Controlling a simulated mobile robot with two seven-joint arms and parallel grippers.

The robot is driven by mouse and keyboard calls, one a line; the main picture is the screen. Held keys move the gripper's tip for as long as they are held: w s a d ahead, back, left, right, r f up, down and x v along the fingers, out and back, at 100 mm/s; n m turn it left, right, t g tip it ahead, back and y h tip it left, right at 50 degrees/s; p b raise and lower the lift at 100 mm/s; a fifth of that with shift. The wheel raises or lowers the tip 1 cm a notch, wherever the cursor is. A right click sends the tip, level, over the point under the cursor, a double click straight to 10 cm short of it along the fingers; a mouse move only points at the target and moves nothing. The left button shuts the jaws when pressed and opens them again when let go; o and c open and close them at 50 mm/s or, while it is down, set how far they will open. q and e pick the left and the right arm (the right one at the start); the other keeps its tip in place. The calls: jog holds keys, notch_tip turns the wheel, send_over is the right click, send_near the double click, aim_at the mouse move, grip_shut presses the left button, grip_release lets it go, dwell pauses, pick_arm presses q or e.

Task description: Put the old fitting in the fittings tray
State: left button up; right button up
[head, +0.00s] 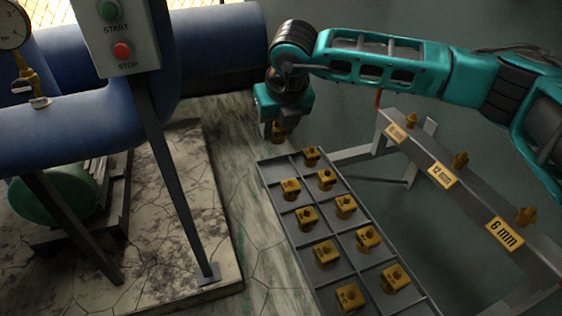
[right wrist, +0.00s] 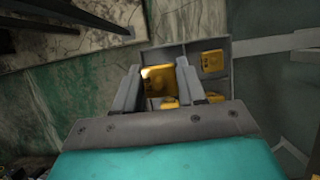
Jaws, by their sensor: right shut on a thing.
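My right gripper (head: 277,127) is shut on a brass-coloured fitting (head: 279,135), pointing down just beyond the far left end of the fittings tray. In the right wrist view the held fitting (right wrist: 157,81) sits between the two grey fingers, with part of the tray behind it. The grey fittings tray (head: 272,174) has two columns of compartments. Several similar brass fittings stand in it, such as one at the far right end (head: 312,156). The far left compartment looks empty. My left gripper is not in view.
A grey rail with size labels (head: 443,177) and upright brass fittings runs along the right. A start/stop box (head: 122,38) on a post and large blue pipes (head: 215,40) stand at the left. Bare floor (head: 235,150) lies left of the tray.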

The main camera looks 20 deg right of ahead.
send_over(276, 168)
jog(key=s, duration=0.1)
jog(key=f, duration=0.4)
jog(key=shift+s+f, duration=0.2)
jog(key=shift+f, duration=0.05)
notch_tip(276, 168, down, 3)
jog(key=shift+f, duration=0.2)
jog(key=shift+f+b, duration=0.3)
jog(key=shift+f, duration=0.05)
jog(key=shift+f, duration=0.2)
jog(key=o, duration=0.8)
jog(key=shift+o, duration=0.2)
jog(key=shift+r, duration=0.1)
